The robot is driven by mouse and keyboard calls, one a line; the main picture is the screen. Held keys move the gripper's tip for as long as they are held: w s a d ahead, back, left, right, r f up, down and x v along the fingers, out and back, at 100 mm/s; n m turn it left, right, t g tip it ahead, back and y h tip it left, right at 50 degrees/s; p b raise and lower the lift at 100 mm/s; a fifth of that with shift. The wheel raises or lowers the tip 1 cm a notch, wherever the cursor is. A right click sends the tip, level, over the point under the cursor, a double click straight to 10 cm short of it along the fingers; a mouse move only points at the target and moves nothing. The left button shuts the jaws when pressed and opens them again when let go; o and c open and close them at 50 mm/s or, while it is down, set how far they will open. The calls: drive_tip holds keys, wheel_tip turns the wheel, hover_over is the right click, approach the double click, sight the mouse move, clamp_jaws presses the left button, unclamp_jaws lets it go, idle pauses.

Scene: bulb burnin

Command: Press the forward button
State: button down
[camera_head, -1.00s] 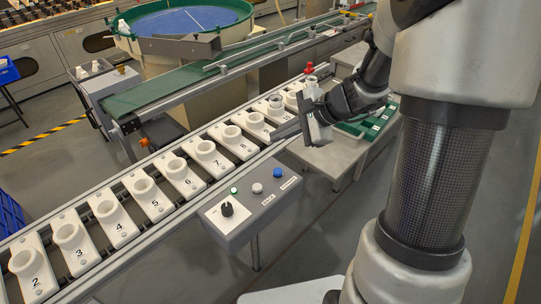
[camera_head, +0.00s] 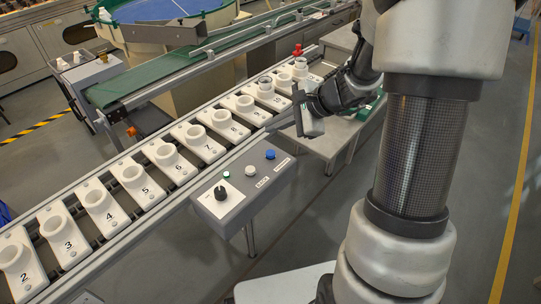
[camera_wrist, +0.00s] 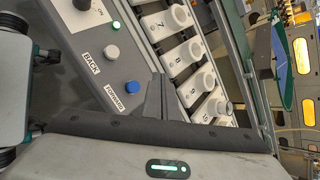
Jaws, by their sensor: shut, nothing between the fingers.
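The blue button (camera_head: 270,154) sits at the right end of the grey control box (camera_head: 240,200). In the wrist view the blue button (camera_wrist: 133,88) is beside the label reading FORWARD (camera_wrist: 117,100). A white button (camera_head: 250,171) sits to its left; in the wrist view it (camera_wrist: 111,52) is by the label BACK. My gripper (camera_head: 270,128) is shut and empty, above and behind the blue button in the head view, apart from it. In the wrist view its fingers (camera_wrist: 160,82) show just right of the blue button, over the box edge.
The box also has a black knob (camera_head: 220,192) and a small green light (camera_head: 226,174). Behind it runs a conveyor (camera_head: 150,205) with numbered white holders. A green belt (camera_head: 160,82) lies farther back. A table (camera_head: 335,142) with green trays stands right of the box.

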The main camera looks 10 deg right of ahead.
sight(275, 154)
wheel_tip(275, 154, down, 6)
drive_tip(key=b, duration=0.4)
drive_tip(key=shift+f, duration=0.15)
drive_tip(key=shift+f+b, duration=0.1)
drive_tip(key=shift+b, duration=0.3)
idle(1.3)
drive_tip(key=shift+f+b, duration=0.25)
drive_tip(key=shift+b, duration=0.1)
drive_tip(key=shift+f+b, duration=0.55)
idle(0.6)
drive_tip(key=shift+r, duration=0.1)
drive_tip(key=shift+r+p, duration=0.65)
drive_tip(key=shift+r, duration=0.3)
wheel_tip(275, 154, up, 5)
drive_tip(key=p, duration=0.4)
